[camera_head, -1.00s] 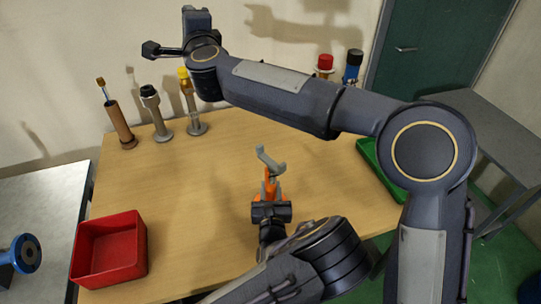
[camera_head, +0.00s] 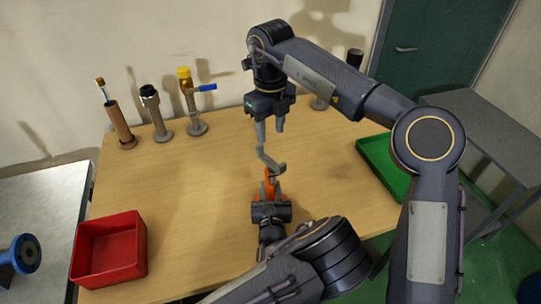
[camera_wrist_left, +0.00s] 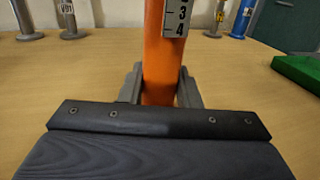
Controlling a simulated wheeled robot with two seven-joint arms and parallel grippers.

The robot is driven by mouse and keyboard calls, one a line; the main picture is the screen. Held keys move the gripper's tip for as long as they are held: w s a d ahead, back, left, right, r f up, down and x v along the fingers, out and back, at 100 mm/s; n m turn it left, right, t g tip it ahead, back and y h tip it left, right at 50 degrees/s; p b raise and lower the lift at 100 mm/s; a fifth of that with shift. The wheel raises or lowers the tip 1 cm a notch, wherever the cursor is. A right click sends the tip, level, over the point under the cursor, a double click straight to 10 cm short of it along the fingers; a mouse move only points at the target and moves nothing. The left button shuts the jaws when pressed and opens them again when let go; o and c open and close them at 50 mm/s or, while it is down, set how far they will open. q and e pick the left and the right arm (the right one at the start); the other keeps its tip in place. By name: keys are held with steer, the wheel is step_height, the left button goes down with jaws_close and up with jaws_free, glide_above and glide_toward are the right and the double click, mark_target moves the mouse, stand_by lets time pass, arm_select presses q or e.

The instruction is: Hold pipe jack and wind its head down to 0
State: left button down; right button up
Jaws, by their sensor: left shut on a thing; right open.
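The pipe jack (camera_head: 269,186) stands on the wooden table, with an orange body and a grey, curved head (camera_head: 271,162) on top. In the left wrist view its orange post (camera_wrist_left: 158,60) carries a white scale (camera_wrist_left: 178,18) showing 3 and 4; the upper part is cut off. My left gripper (camera_head: 270,200) is shut around the orange body, with a finger on either side in the wrist view. My right gripper (camera_head: 271,134) is open, pointing down, just above the jack's head. Whether its left finger touches the head, I cannot tell.
A red bin (camera_head: 110,250) sits at the table's front left and a green tray (camera_head: 375,160) at the right. Several tools stand along the back edge, including a yellow-topped one with a blue handle (camera_head: 201,87). The table's left middle is clear.

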mark_target(271, 162)
step_height(271, 162, down, 10)
steer(key=shift+r, duration=0.15)
stand_by(0.3)
jaws_close()
